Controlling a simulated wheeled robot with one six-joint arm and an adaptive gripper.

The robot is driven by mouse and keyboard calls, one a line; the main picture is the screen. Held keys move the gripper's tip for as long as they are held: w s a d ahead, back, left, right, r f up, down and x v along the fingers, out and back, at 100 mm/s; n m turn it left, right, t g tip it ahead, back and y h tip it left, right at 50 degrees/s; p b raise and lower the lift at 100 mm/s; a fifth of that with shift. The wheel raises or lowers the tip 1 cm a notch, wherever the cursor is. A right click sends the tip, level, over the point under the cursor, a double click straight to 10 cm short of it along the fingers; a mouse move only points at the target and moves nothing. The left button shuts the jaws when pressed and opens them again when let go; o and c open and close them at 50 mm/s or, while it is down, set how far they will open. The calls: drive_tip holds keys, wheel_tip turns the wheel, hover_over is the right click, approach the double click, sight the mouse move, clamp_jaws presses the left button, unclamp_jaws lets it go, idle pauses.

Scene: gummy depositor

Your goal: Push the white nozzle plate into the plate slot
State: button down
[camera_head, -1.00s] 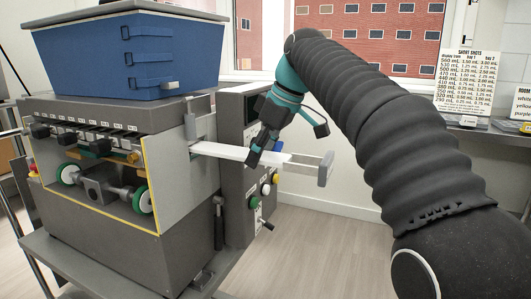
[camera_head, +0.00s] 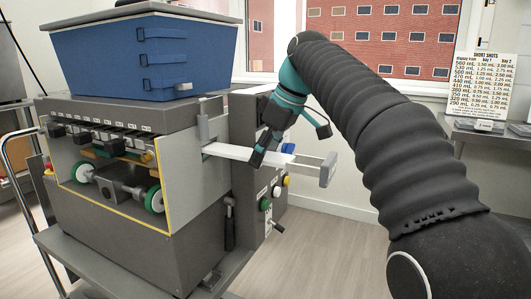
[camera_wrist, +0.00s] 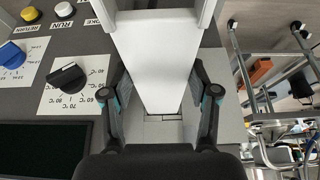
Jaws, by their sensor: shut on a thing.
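The white nozzle plate (camera_head: 230,151) sticks out to the right from the plate slot (camera_head: 207,147) in the side of the grey machine. Its left end is hidden inside the machine. A pale grey crosspiece (camera_head: 328,170) stands at the outer end. My gripper (camera_head: 258,158) is shut on the plate partway along its exposed length. In the wrist view, the plate (camera_wrist: 155,60) runs between the two dark fingers of my gripper (camera_wrist: 160,95) and narrows toward the bottom of the picture.
A blue hopper (camera_head: 140,55) sits on top. A metal cart rail (camera_head: 20,150) is at the left. Open floor (camera_head: 330,255) lies to the right.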

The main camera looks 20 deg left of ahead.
sight(240, 150)
drive_tip(key=shift+a, duration=0.1)
drive_tip(key=shift+w+a, duration=0.2)
drive_tip(key=shift+a, duration=2.7)
drive_tip(key=shift+c, duration=1.1)
unclamp_jaws()
drive_tip(key=shift+r, duration=0.1)
drive_tip(key=shift+v, duration=1.45)
drive_tip(key=shift+s+d, duration=0.15)
drive_tip(key=shift+d, duration=1.85)
drive_tip(key=shift+s+d, duration=0.15)
drive_tip(key=shift+d, duration=1.9)
drive_tip(key=shift+s+d, duration=0.15)
drive_tip(key=shift+d, duration=1.85)
